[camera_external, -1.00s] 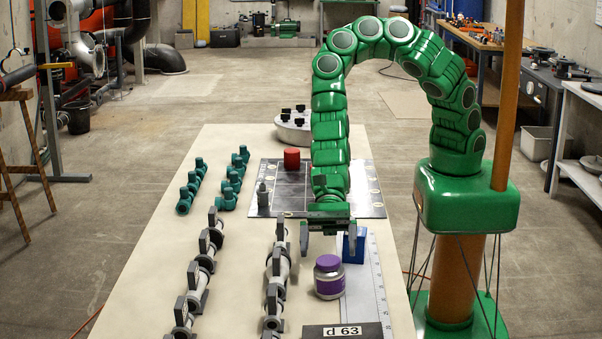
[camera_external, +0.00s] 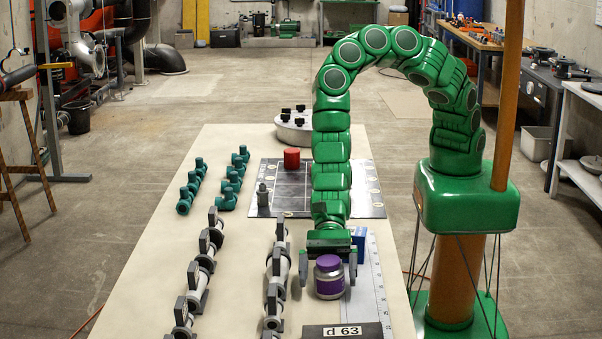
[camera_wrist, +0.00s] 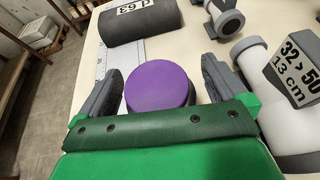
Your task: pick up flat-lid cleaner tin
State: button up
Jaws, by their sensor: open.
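The cleaner tin (camera_external: 329,277) is a short jar with a purple band and a flat purple lid, standing upright near the front right of the table. In the wrist view its purple lid (camera_wrist: 160,87) lies between the two grey fingers. My gripper (camera_external: 328,278) is open, pointing down, with one finger on each side of the tin. In the wrist view my gripper (camera_wrist: 160,88) shows gaps between the lid and the fingers, wider on the right. The tin's lower part is hidden in the wrist view.
A "d 63" block (camera_external: 343,331) lies in front of the tin. A blue box (camera_external: 359,240) stands just behind it, beside a ruler strip (camera_external: 376,275). A red cylinder (camera_external: 291,158) sits on the dark grid board (camera_external: 265,190).

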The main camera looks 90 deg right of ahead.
jog(key=shift+a, duration=0.1)
jog(key=c, duration=1.3)
jog(key=shift+r, duration=0.1)
